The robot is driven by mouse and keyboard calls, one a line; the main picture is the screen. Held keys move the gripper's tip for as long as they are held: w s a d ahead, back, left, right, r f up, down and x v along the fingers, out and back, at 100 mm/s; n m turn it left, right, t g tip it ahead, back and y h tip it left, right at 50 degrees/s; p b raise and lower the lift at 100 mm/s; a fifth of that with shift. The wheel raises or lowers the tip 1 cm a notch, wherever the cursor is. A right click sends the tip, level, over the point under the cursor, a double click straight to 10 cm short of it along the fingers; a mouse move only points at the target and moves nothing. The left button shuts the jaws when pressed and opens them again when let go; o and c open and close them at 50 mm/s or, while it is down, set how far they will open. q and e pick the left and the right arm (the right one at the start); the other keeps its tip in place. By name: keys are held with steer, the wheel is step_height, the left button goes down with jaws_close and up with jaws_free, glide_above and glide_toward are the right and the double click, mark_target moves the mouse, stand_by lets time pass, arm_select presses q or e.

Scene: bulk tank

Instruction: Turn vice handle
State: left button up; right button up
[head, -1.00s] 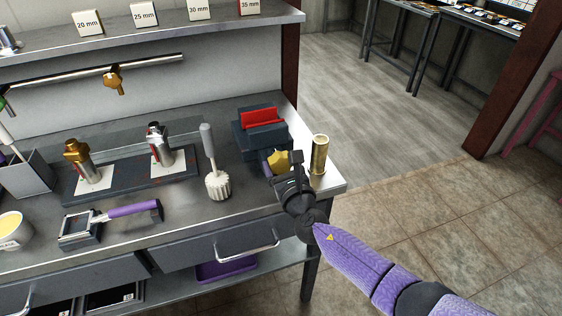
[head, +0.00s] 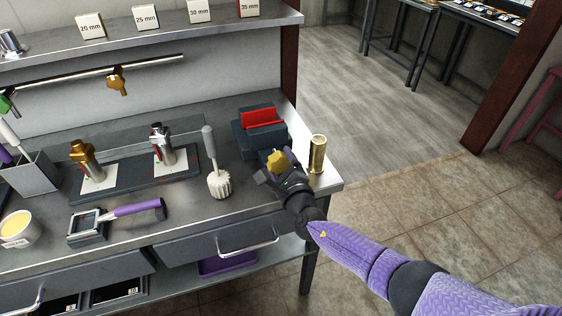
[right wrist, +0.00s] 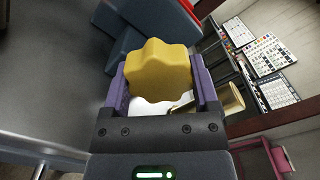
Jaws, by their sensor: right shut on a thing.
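The vice (head: 262,141) is dark blue-grey with red jaws (head: 262,118) and stands near the right end of the workbench. Its handle is a yellow star-shaped knob (head: 278,158) on the front side. My right gripper (head: 275,167) is shut on the knob. In the right wrist view the knob (right wrist: 158,70) sits between the two purple-lined fingers (right wrist: 160,92), with the vice body behind it at upper left. The knob's shaft is hidden. My left gripper is not in view.
A brass cylinder (head: 317,153) stands just right of my gripper, close to the bench's right edge. A grey-handled tool with a white fluted head (head: 219,184) stands to the left. A drawer handle (head: 248,247) juts out below the bench top (head: 190,218).

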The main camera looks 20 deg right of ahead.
steer(key=shift+n, duration=0.3)
steer(key=o, duration=1.1)
steer(key=shift+s+p, duration=0.4)
steer(key=shift+s, duration=0.05)
steer(key=s+p, duration=0.3)
steer(key=s, duration=0.6)
steer(key=shift+d, duration=0.2)
